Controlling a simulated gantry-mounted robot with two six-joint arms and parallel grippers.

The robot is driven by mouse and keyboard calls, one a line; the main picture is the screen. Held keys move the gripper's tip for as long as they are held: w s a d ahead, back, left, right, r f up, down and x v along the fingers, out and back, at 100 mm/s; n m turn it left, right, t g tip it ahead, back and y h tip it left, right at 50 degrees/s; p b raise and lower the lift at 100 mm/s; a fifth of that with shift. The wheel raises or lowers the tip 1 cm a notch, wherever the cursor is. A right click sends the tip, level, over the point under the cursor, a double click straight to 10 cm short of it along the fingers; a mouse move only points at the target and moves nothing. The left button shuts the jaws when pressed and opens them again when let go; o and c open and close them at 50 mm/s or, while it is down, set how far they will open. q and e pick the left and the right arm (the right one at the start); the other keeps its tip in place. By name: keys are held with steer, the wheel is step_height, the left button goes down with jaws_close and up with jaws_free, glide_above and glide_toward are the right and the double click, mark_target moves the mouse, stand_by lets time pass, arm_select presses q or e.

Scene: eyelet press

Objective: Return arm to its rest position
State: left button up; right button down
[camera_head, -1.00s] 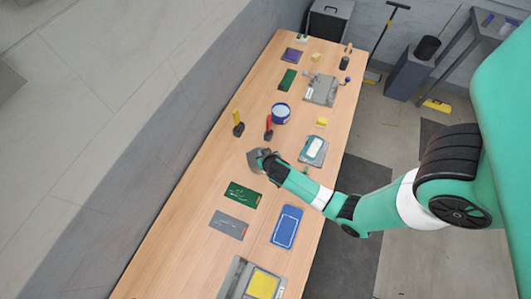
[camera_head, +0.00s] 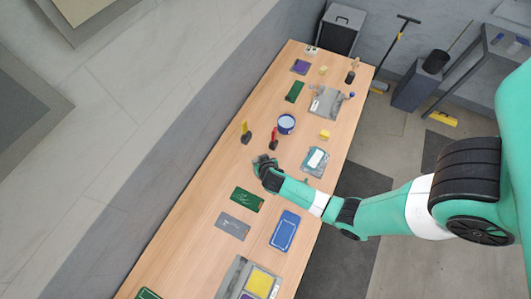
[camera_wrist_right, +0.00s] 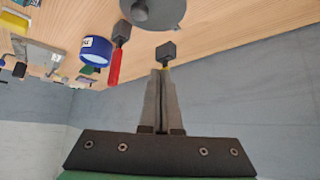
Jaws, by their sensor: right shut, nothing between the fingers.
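My right arm (camera_head: 310,198) comes in from the right in the head view. Its gripper (camera_head: 264,160) is over the middle of the table, near the red-handled tool (camera_head: 274,138) and the yellow-handled tool (camera_head: 246,132). In the right wrist view my gripper (camera_wrist_right: 160,72) is shut and empty, its two fingers together. A dark block with a bit of yellow (camera_wrist_right: 166,50) shows just past the fingertips; whether they touch is unclear. A grey disc with a dark knob (camera_wrist_right: 150,12) is at the top edge there. My left gripper is not in view.
The wooden table (camera_head: 185,240) holds a blue round tub (camera_head: 286,123), a green card (camera_head: 247,200), a grey card (camera_head: 233,226), a blue tray (camera_head: 285,230) and a grey plate with a pale block (camera_head: 315,160). Bare wood lies left of the cards.

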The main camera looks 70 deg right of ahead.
steer(key=shift+w+a, duration=0.1)
stand_by(0.3)
steer(key=w+a+r+t, duration=0.2)
steer(key=w+r+t, duration=0.1)
steer(key=w+r, duration=0.65)
steer(key=w+a+r+t, duration=0.2)
steer(key=w+r+t, duration=0.1)
steer(key=w+r, duration=0.65)
steer(key=w+a+r+t+y, duration=0.1)
steer(key=w+a+r+t, duration=0.15)
steer(key=r, duration=0.85)
steer(key=w+a+r+t, duration=0.1)
steer(key=a+r+t, duration=0.2)
steer(key=r, duration=0.8)
steer(key=s+a+r+n+t+y, duration=0.1)
steer(key=s+a+r+n+t, duration=0.15)
steer(key=r, duration=0.85)
steer(key=s+a+r+n+t+y, duration=0.1)
steer(key=s+a+r+t, duration=0.15)
steer(key=r, duration=0.75)
steer(key=s+a+r+n+t+y, duration=0.2)
steer(key=s+r+n+t+y, duration=0.1)
steer(key=s+r, duration=0.3)
steer(key=s+a+r+n+t+y, duration=0.2)
steer(key=s+a+r+n+t, duration=0.1)
steer(key=s+r+n, duration=0.2)
step_height(320, 180, up, 2)
steer(key=shift+s+a+r+y, duration=0.3)
steer(key=shift+s+y, duration=0.1)
steer(key=shift+s, duration=0.35)
